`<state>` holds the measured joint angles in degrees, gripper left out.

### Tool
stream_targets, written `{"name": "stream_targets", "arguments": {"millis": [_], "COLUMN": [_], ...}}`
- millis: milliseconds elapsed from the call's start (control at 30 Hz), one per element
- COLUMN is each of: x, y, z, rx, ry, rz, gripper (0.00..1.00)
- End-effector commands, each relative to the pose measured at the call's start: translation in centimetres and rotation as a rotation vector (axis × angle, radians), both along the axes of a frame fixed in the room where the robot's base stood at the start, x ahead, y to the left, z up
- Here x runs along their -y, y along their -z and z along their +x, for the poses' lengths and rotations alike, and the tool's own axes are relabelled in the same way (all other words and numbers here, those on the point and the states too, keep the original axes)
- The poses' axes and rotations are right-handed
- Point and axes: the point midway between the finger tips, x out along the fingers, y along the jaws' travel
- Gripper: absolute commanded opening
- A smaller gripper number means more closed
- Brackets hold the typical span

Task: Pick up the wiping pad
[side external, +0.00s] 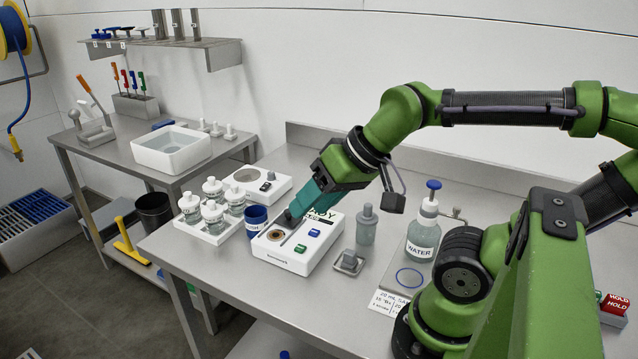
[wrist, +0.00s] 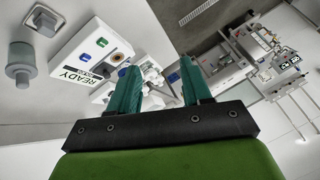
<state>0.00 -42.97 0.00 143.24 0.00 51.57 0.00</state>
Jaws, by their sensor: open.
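What looks like the wiping pad is a small grey block (side external: 348,261) in a square metal holder on the bench, right of the white READY instrument (side external: 290,262). It also shows at the top left of the wrist view (wrist: 45,19). My gripper (side external: 297,209) has teal fingers pointing down over the instrument, left of and behind the pad. Its tips are close to a dark grey part on the instrument; I cannot tell whether they touch. In the wrist view my gripper (wrist: 157,70) is open, with nothing held between the fingers.
A grey capped bottle (side external: 367,225) stands right behind the pad. The WATER bottle (side external: 423,235) is farther right. A blue cup (side external: 257,219) and a white tray of jars (side external: 213,232) stand left of the instrument. The bench in front of the pad is clear.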

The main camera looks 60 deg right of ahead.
Motion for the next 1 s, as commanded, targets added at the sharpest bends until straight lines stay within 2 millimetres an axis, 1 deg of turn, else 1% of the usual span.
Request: {"name": "stream_targets", "arguments": {"millis": [200,233,467,567,633,667,767,967,1000], "x": [0.0,0.0,0.0,0.2,1.0,1.6,4.0,8.4,9.2], "y": [0.0,0.0,0.0,0.7,1.3,1.7,2.9,5.0,5.4], "z": [0.0,0.0,0.0,0.3,0.9,1.2,1.9,2.1,2.1], "rx": [0.0,0.0,-0.002,-0.033,-0.076,-0.109,-0.242,-0.453,-0.484], "ry": [0.0,0.0,-0.002,0.004,0.029,0.067,0.313,0.922,1.055], "rz": [0.0,0.0,0.0,0.01,0.025,0.044,0.165,0.383,0.421], "gripper": [0.49,0.51,0.51,0.51,0.51,0.51,0.51,0.51,0.51]}}
